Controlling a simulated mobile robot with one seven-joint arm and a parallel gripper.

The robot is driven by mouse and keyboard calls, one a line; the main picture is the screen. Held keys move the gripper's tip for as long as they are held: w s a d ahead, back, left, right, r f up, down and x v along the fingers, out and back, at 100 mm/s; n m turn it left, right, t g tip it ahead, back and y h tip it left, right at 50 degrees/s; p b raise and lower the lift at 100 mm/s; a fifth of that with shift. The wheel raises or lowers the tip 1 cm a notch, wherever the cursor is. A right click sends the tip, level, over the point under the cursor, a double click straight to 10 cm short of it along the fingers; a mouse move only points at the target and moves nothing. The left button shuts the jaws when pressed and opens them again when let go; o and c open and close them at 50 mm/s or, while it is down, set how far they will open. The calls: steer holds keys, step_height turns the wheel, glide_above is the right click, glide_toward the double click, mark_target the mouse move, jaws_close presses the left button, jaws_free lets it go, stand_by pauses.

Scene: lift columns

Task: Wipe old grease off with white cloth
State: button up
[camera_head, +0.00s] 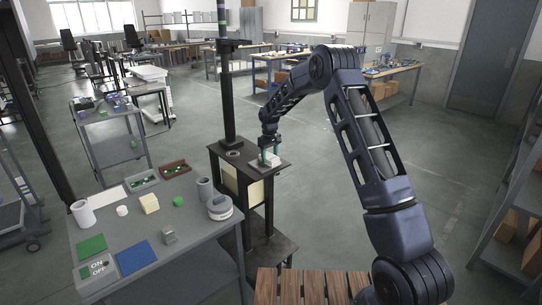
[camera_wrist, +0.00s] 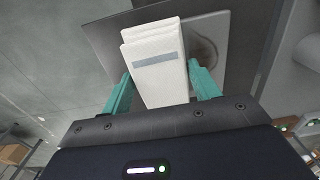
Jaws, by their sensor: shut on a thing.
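The white cloth (camera_wrist: 150,88) is a folded block with a grey stripe, held between the teal fingers of my gripper (camera_wrist: 162,90) in the wrist view. In the head view my gripper (camera_head: 270,157) is over the small dark stand of the lift column (camera_head: 238,158), and the cloth (camera_head: 272,160) shows at its tip. I cannot tell whether the cloth touches the plate.
The dark column pole (camera_head: 226,90) rises beside my arm. A shelf (camera_head: 515,220) stands at the right; open floor lies between.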

mark_target(254, 166)
steer(key=shift+s+a, duration=2.75)
steer(key=shift+a, duration=0.25)
steer(key=shift+w+a, duration=0.55)
steer(key=shift+w+d, duration=3.65)
steer(key=shift+s+a, duration=3.7)
steer(key=shift+a, duration=0.05)
step_height(254, 166, up, 8)
steer(key=shift+d+r, duration=0.1)
